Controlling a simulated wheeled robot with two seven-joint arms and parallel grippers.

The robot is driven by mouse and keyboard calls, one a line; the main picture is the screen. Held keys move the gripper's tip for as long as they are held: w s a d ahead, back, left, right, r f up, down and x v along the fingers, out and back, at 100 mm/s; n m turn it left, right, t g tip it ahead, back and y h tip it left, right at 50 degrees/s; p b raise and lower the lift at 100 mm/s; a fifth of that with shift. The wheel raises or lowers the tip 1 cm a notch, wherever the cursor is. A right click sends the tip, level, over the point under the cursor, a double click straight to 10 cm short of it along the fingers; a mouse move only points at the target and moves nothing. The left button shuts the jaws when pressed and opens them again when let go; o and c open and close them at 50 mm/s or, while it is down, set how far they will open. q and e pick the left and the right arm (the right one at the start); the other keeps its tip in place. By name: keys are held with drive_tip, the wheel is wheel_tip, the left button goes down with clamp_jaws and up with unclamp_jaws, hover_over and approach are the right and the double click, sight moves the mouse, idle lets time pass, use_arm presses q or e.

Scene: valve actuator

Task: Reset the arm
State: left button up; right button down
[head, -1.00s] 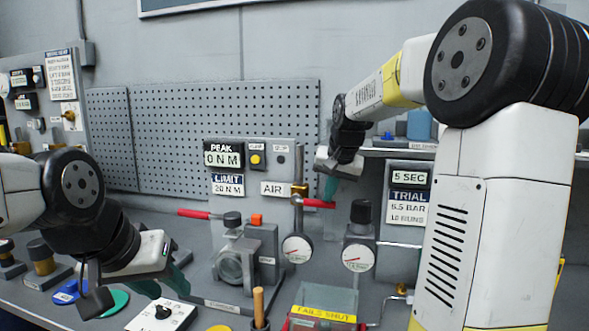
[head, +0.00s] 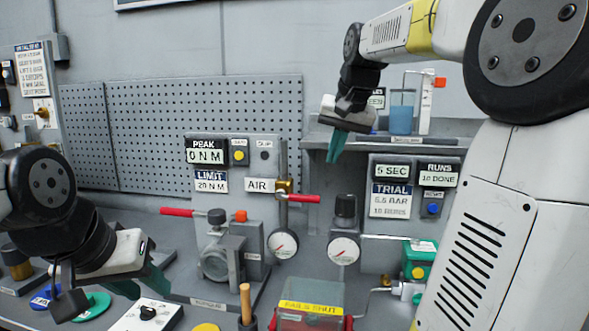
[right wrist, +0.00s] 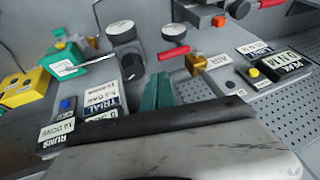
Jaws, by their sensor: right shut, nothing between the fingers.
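My right gripper (head: 336,147) is shut and empty. It hangs in front of the shelf, above and right of the AIR valve's red lever (head: 304,198), and touches nothing that I can see. Its closed teal fingers show in the right wrist view (right wrist: 157,92), with the red lever (right wrist: 173,53) beyond them. My left gripper (head: 140,286) is low at the left with its teal fingers apart, above the bench by a white dial box (head: 147,314). The actuator fixture (head: 214,262) has another red handle (head: 178,212) pointing left.
The PEAK panel (head: 207,153) reads 0 N M. The RUNS display (head: 438,174) reads 10 DONE, above a blue button (head: 432,208). A shelf (head: 400,141) holds a blue beaker (head: 401,118). Two gauges (head: 283,244) and a FAILS SHUT box (head: 312,308) stand in front.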

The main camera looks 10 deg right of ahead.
drive_tip(key=s+a+f+n, duration=0.2)
drive_tip(key=s+a+f, duration=0.2)
drive_tip(key=s+f, duration=0.3)
drive_tip(key=s+a+f+n+y, duration=0.1)
drive_tip(key=s+a+f, duration=0.4)
drive_tip(key=s, duration=0.8)
wheel_tip(320, 180, down, 4)
drive_tip(key=shift+s+r+n, duration=0.2)
drive_tip(key=shift+n, duration=0.7)
